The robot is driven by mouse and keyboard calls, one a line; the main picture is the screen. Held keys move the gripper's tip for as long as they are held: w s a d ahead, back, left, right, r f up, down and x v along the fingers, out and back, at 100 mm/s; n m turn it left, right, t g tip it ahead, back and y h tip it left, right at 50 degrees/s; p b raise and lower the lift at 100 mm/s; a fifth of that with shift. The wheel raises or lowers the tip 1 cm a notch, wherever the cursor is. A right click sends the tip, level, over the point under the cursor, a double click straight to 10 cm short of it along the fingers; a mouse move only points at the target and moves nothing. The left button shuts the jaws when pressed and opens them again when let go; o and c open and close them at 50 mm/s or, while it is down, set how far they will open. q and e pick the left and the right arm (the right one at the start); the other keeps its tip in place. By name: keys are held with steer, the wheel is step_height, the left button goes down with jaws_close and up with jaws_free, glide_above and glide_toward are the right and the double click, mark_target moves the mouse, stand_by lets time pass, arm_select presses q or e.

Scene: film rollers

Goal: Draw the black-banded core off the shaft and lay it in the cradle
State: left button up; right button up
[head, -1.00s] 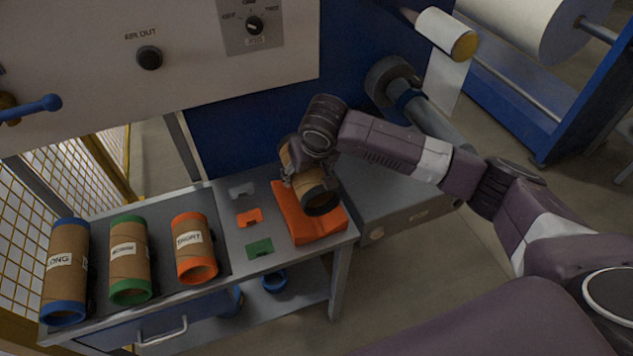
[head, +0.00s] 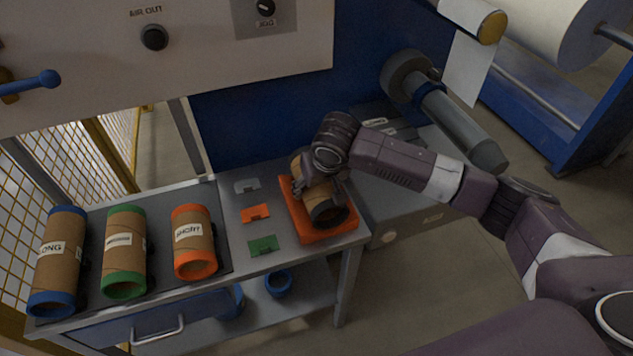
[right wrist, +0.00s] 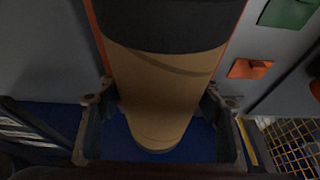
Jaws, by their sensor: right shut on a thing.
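The black-banded core (head: 327,212) is a brown cardboard tube whose black-ringed end faces the front. It lies along the orange cradle (head: 301,231), in it or just above it; I cannot tell if it touches. My right gripper (head: 318,182) is shut around the core's rear part. In the right wrist view its fingers flank the brown tube (right wrist: 160,85), with the cradle's orange edges beside the black band. The grey shaft (head: 462,127) with a blue collar stands bare at the right. My left gripper is not in view.
Cores with blue (head: 59,260), green (head: 125,252) and orange (head: 193,243) bands lie on a dark mat at the bench's left. Small grey, orange and green (head: 263,246) pieces lie between mat and cradle. A grey box stands right of the bench.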

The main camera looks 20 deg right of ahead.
steer(key=shift+f, duration=0.5)
steer(key=shift+s+f, duration=0.1)
steer(key=shift+f, duration=0.1)
steer(key=shift+s+f, duration=0.35)
steer(key=shift+f, duration=0.1)
steer(key=o, duration=1.4)
steer(key=shift+w+f+p, duration=0.2)
steer(key=shift+w+p, duration=0.1)
steer(key=shift+w, duration=0.05)
steer(key=shift+s+r, duration=0.1)
steer(key=shift+r, duration=0.1)
